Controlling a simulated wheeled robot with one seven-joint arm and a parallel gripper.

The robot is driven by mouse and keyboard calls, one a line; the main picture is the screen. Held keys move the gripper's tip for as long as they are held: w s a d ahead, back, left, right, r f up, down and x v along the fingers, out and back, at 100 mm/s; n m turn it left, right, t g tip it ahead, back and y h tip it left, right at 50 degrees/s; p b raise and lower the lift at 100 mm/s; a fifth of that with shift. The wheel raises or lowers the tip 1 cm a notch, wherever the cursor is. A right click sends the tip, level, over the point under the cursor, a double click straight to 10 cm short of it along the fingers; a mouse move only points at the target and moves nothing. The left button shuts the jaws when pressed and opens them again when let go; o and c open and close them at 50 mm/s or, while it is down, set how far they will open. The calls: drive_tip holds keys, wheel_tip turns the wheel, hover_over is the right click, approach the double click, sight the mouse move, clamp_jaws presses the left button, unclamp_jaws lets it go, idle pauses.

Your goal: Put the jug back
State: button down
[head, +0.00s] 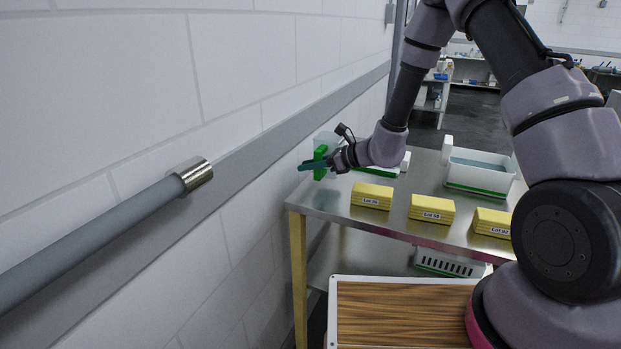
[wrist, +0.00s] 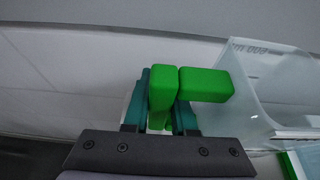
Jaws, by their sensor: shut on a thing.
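The jug (head: 327,141) is a clear, see-through vessel with a green handle (head: 320,162). It is at the far left corner of the steel table, by the wall. My gripper (head: 314,164) has teal fingers and is shut on the green handle. In the wrist view the handle (wrist: 163,92) lies between the two fingers, and the clear jug body (wrist: 262,85) with faint markings is to its right. Most of the jug is hidden behind my gripper in the head view, so I cannot tell whether its base touches the table.
The steel table (head: 335,208) carries yellow blocks with lot labels, such as Lot 58 (head: 431,208). A white tub (head: 480,172) with liquid stands at the back right. The wall and its grey rail (head: 250,155) are close on the left. A wood-slatted tray (head: 400,312) is in front.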

sight(315, 176)
drive_tip(key=shift+f, duration=1.95)
drive_tip(key=c, duration=0.7)
unclamp_jaws()
drive_tip(key=shift+f, duration=0.15)
